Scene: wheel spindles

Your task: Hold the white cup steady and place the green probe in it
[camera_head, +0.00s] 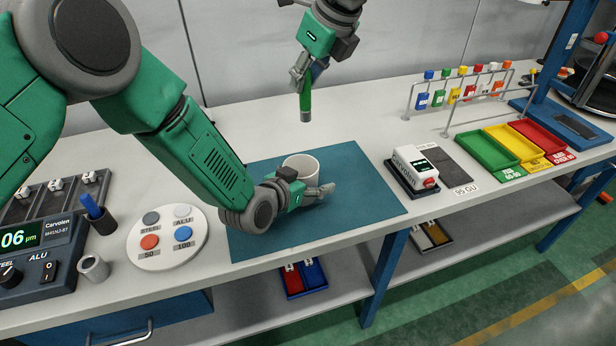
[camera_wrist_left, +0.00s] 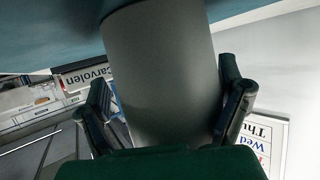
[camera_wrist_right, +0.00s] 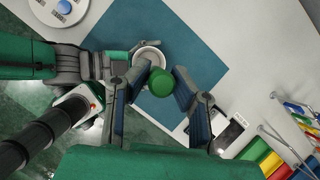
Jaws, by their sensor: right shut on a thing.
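The white cup (camera_head: 301,168) stands upright on the blue mat (camera_head: 358,192). My left gripper (camera_head: 322,193) is low at the cup's near side, with its fingers on either side of the cup. In the left wrist view the cup (camera_wrist_left: 162,75) fills the space between the fingers; whether both press on it is unclear. My right gripper (camera_head: 306,76) is shut on the green probe (camera_head: 305,103), which hangs upright above and behind the cup, apart from it. In the right wrist view the probe's green end (camera_wrist_right: 161,82) partly covers the cup (camera_wrist_right: 150,55).
A white round button plate (camera_head: 167,238) and a gauge box (camera_head: 40,258) are on the left. The mat's right part is clear.

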